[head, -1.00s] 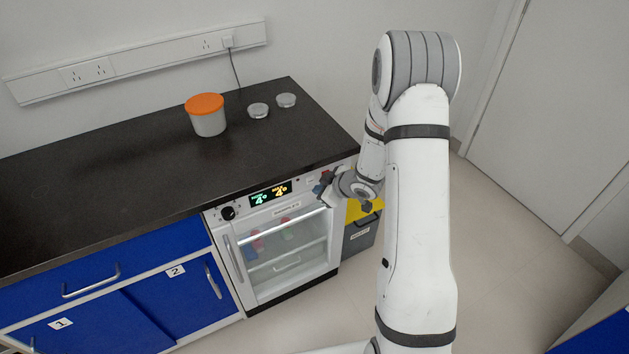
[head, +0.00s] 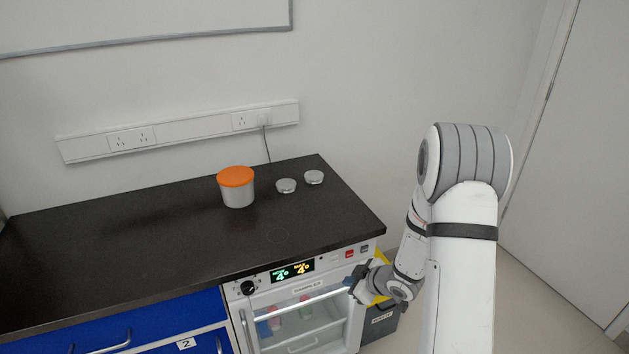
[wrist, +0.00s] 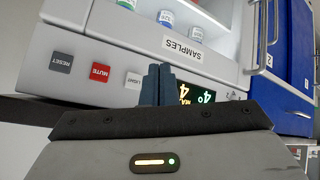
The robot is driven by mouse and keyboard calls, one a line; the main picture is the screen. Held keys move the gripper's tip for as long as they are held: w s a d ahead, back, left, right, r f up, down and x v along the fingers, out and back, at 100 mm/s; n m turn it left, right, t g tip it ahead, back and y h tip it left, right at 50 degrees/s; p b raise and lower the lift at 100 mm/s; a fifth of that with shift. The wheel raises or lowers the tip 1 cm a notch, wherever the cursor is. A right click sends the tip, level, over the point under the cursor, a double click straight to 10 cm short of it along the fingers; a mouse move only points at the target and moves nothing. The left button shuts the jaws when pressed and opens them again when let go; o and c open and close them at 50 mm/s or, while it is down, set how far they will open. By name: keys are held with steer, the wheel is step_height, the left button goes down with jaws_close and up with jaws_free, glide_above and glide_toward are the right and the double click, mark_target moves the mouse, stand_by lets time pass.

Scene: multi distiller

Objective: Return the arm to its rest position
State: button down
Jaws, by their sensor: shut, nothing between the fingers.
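My arm (head: 462,270) extends up the right side of the head view, bends at a grey-ribbed joint and comes down toward the fridge. My gripper (head: 352,283) is in front of the fridge's upper right part, below the control panel. Its dark fingers are together and empty; the wrist view shows the closed fingertips (wrist: 158,84) before the panel, between the light button (wrist: 133,80) and the lit display (wrist: 196,95). The small sample fridge (head: 300,305) has its glass door shut, with several coloured-capped bottles inside. I cannot tell whether the fingers touch the fridge.
A dark worktop (head: 130,245) runs left above blue cabinets (head: 160,325). An orange-lidded pot (head: 237,187) and two small dishes (head: 286,186) stand on it. A yellow-lidded bin (head: 383,320) stands right of the fridge, partly behind my gripper. Open floor lies farther right, before the door (head: 575,160).

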steer(key=s+d+r+m+h, duration=0.3)
steer(key=r+h, duration=0.1)
steer(key=r, duration=0.4)
steer(key=s+d+r+m+h, duration=0.3)
steer(key=r, duration=0.4)
steer(key=s+a+r+m+g, duration=0.1)
steer(key=s+a+r, duration=0.1)
steer(key=s, duration=0.4)
steer(key=s+a+r+m+g+y, duration=0.1)
steer(key=s+a+r+m+g, duration=0.1)
steer(key=s, duration=0.5)
steer(key=s+a+r+m+g, duration=0.2)
steer(key=s+r, duration=0.2)
steer(key=s, duration=0.2)
steer(key=shift+s+a+r, duration=0.15)
steer(key=shift+s+r, duration=0.1)
steer(key=shift+r, duration=0.1)
steer(key=c, duration=2.1)
jaws_free()
